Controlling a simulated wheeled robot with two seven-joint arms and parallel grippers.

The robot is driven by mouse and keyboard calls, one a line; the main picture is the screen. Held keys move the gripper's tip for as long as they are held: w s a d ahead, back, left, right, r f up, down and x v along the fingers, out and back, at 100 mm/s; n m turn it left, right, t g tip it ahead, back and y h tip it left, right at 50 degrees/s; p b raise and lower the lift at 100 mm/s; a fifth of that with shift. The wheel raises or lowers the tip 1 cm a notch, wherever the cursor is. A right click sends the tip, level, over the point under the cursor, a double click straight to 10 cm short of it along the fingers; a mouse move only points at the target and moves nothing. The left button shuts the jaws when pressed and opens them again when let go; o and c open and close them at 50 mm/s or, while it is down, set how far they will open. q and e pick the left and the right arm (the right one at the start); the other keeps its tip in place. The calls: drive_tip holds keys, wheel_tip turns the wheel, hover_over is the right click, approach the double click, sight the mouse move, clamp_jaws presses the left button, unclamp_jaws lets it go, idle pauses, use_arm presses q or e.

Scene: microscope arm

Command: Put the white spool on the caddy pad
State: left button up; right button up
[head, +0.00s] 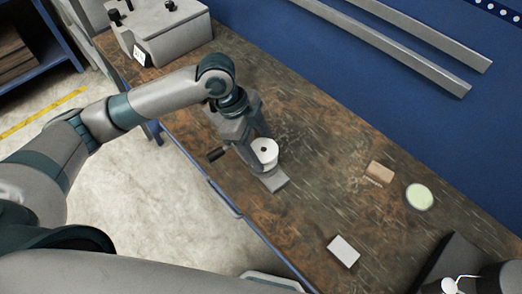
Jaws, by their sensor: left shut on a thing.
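The white spool (265,150) has a dark hole in its top and is at the fingertips of my left gripper (257,155), which is shut on it. The spool appears upright, just above or beside a small grey block (275,180) near the table's front edge; I cannot tell whether they touch. A pale green round pad (418,197) lies on the table to the right. I cannot tell for certain that it is the caddy pad. My right gripper is not in view.
The worn brown workbench (310,195) has a small brown block (380,171) and a white box (343,251). A dark object (455,262) stands at the lower right. A grey machine (165,30) stands at the far left. The bench middle is clear.

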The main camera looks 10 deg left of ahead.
use_arm(q)
drive_tip(key=shift+f, duration=1.05)
drive_tip(key=shift+f, duration=0.1)
drive_tip(key=o, duration=1.1)
drive_tip(key=shift+c, duration=0.2)
